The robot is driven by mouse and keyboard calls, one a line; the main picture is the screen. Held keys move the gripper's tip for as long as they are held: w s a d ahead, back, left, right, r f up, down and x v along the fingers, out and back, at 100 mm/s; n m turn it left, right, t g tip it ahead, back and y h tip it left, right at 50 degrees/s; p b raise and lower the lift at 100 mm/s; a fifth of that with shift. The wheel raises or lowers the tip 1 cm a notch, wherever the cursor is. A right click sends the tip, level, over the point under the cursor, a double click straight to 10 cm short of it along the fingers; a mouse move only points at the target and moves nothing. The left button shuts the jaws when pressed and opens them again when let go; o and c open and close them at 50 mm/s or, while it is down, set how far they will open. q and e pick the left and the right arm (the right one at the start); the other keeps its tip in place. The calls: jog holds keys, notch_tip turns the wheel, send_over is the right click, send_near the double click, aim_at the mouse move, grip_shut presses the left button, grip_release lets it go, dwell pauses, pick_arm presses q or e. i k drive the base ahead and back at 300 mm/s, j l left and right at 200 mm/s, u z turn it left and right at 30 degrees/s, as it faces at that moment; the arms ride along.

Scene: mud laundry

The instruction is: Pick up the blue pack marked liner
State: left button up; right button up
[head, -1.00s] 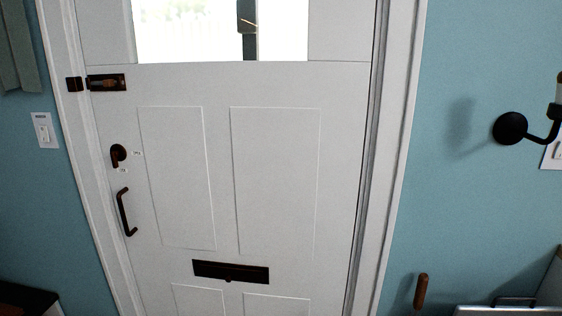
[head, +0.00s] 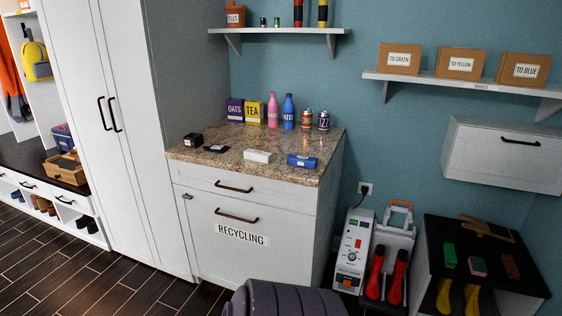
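A small blue pack (head: 302,161) with a light label lies on the granite counter (head: 225,152), near its front right edge. Its lettering is too small to read for certain. A white pack (head: 257,156) lies to its left, apart from it. Neither of my grippers shows in the head view, so nothing tells whether they are open or shut.
An oats box (head: 235,111), a tea box (head: 254,112), a pink bottle (head: 273,111), a blue bottle (head: 288,112) and two cans stand behind. Two small dark items lie at left. A wall shelf (head: 280,31) hangs above. A black bench (head: 480,252) stands right.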

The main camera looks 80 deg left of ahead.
aim_at(304, 162)
jog(key=u, duration=2.4)
